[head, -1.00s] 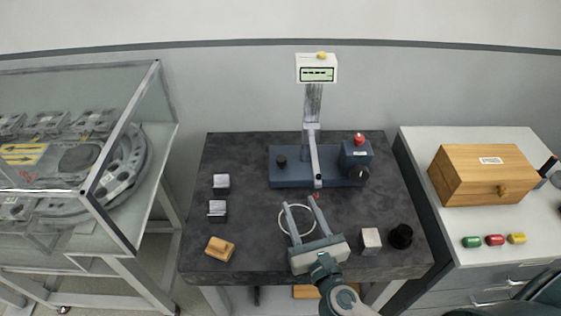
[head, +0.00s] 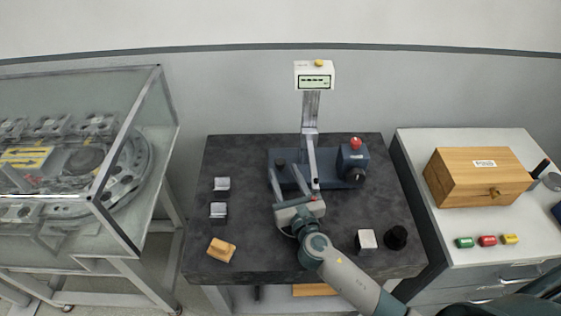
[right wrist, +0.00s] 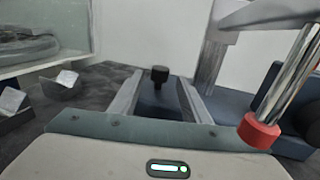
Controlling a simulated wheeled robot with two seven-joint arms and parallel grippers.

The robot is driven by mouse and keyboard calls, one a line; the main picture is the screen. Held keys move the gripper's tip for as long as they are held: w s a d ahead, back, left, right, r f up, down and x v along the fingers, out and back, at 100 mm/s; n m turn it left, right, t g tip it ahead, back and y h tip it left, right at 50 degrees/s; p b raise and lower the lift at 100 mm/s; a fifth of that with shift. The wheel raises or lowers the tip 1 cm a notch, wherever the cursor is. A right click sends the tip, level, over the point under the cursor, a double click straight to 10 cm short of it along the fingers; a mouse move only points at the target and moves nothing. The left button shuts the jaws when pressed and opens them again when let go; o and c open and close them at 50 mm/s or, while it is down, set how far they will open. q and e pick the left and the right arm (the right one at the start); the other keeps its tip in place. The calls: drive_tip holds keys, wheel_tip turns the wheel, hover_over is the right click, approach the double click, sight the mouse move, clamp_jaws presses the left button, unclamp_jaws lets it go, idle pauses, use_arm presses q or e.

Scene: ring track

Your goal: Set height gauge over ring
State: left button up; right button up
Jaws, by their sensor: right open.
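The height gauge has a blue-grey base (head: 329,178), an upright column (head: 310,110) and a display head (head: 315,75). A metal rod with a red collar (right wrist: 260,132) shows close on the right in the right wrist view. A black knob (head: 280,163) stands at the base's left end; in the right wrist view the knob (right wrist: 160,74) appears between my fingers. My right gripper (head: 286,176) is open and empty, fingers pointing at that left end; contact cannot be told. My left gripper is out of view.
Two small metal blocks (head: 219,210) and a wooden piece (head: 221,250) lie on the table's left. A pale block (head: 367,240) and black cylinder (head: 396,237) stand at front right. A glass case (head: 130,160) is left; a wooden box (head: 478,177) is right.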

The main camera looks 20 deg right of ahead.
sight(281, 168)
drive_tip(key=shift+w, duration=2.3)
drive_tip(key=shift+c, duration=0.6)
clamp_jaws()
drive_tip(key=shift+a, duration=0.1)
